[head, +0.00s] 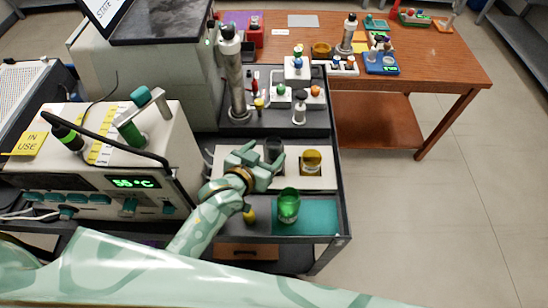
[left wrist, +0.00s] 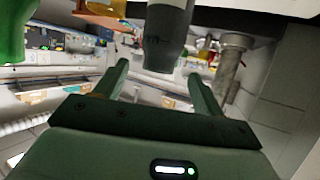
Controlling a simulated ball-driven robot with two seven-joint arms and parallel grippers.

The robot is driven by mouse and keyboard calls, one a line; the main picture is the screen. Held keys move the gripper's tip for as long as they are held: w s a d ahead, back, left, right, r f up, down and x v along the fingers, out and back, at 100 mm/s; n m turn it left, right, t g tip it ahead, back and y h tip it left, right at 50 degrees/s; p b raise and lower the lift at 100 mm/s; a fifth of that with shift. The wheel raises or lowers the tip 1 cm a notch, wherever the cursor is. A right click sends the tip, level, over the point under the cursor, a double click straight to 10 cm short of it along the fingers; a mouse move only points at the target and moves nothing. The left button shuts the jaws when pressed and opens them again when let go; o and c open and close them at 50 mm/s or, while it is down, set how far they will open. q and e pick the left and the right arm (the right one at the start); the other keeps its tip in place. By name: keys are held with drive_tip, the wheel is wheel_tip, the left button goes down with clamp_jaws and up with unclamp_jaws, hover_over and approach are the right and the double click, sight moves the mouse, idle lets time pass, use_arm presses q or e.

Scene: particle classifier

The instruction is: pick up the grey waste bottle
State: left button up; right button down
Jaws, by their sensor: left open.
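The grey waste bottle (head: 273,148) is dark grey and stands on the white mat of the cart, partly hidden behind my left gripper. In the left wrist view the dark grey bottle (left wrist: 168,38) shows large, in line with the gap between the fingers. My left gripper (head: 262,162) is open and close beside the bottle. In the left wrist view its fingers (left wrist: 160,75) are spread and hold nothing; whether they touch the bottle I cannot tell. My right gripper is not in view.
An amber jar (head: 312,161) stands just right of the bottle on the white mat (head: 325,182). A green beaker (head: 289,205) stands in front on a teal mat (head: 322,218). A tall metal cylinder (head: 233,75) rises behind. A heater unit (head: 165,140) stands left.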

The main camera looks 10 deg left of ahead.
sight(270, 149)
use_arm(q)
drive_tip(key=b+x, duration=0.1)
drive_tip(key=x, duration=0.4)
drive_tip(key=shift+d+f, duration=0.1)
drive_tip(key=c, duration=1.4)
